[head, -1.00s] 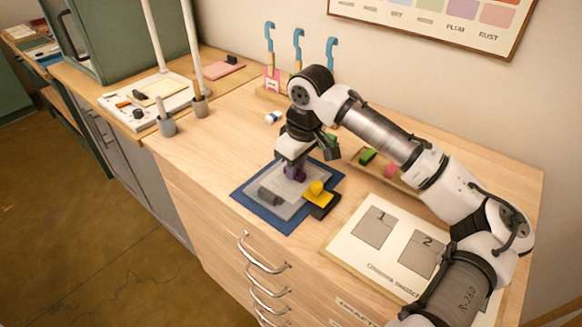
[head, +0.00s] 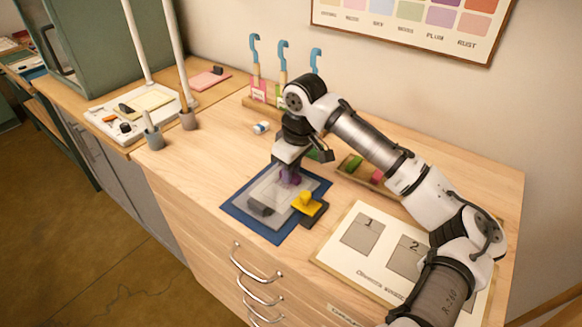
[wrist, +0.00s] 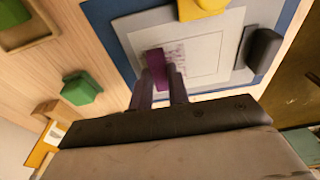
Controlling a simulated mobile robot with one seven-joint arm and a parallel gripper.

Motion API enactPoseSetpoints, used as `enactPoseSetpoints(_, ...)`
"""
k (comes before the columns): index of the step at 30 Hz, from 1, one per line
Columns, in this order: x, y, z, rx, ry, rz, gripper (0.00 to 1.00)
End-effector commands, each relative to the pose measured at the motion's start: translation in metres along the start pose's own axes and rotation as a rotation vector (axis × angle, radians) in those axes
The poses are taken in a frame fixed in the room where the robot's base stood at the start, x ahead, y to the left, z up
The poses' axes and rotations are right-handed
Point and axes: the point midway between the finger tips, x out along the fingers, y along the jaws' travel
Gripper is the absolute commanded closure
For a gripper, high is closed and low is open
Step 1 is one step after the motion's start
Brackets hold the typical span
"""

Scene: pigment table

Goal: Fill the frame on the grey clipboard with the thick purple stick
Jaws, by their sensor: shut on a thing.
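The grey clipboard (head: 246,203) lies on a blue mat (head: 240,222) on the wooden table. In the wrist view its pale sheet carries a thin drawn frame (wrist: 228,62). My gripper (wrist: 163,95) is shut on the thick purple stick (wrist: 158,68), whose tip is at the sheet inside the frame. Faint purple marks (wrist: 176,52) show beside the stick; much of the frame's inside looks pale. In the head view my gripper (head: 289,178) is over the middle of the clipboard and hides part of the sheet.
A numbered swatch board (head: 345,258) lies front right.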

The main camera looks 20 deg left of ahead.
Motion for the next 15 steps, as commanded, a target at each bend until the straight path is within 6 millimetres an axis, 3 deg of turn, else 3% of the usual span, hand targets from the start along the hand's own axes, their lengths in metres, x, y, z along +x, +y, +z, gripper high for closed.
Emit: enactPoseSetpoints(15,0.0,-0.025,0.0,-0.001,0.001,0.0,1.0)
